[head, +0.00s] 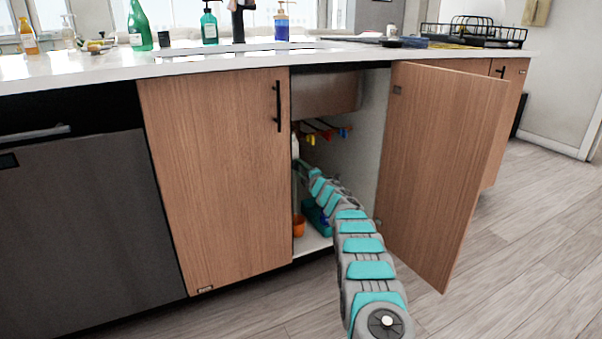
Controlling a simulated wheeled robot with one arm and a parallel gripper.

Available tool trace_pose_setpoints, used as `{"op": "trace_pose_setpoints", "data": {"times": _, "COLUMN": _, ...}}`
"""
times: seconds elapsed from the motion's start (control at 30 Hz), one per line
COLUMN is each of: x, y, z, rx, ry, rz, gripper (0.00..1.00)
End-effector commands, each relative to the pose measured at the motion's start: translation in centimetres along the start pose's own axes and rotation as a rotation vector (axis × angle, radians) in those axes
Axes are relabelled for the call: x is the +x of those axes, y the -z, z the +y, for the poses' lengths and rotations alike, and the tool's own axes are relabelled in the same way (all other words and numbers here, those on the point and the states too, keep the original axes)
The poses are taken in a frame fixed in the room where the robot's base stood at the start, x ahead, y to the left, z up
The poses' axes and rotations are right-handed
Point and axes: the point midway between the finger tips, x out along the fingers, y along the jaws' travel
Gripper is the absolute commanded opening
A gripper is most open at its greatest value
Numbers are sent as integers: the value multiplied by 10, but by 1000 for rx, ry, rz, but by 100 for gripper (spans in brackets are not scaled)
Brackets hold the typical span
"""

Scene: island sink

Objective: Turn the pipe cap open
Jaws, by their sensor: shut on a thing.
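My arm reaches through the open right side of the sink cabinet (365,115). Its far end runs in behind the edge of the closed left door (215,175), so my gripper is hidden and what it holds cannot be seen. I cannot make out the pipe cap. Under the sink basin (333,90), thin pipes carry a yellow valve handle (309,140), a red one (328,135) and a blue one (344,133). These handles are small and lie above the far part of my arm.
The right door (440,165) stands wide open, close to my arm's right side. An orange cup (298,226) and a teal container (315,214) are on the cabinet floor, left of my arm. The wooden floor (520,260) at the right is clear.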

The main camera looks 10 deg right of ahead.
Motion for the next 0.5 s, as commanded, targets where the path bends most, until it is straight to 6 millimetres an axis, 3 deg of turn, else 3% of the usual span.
{"op": "trace_pose_setpoints", "data": {"times": 0.5, "x": 0, "y": 2, "z": -2, "rx": -50, "ry": 3, "rz": 2, "gripper": 0}}
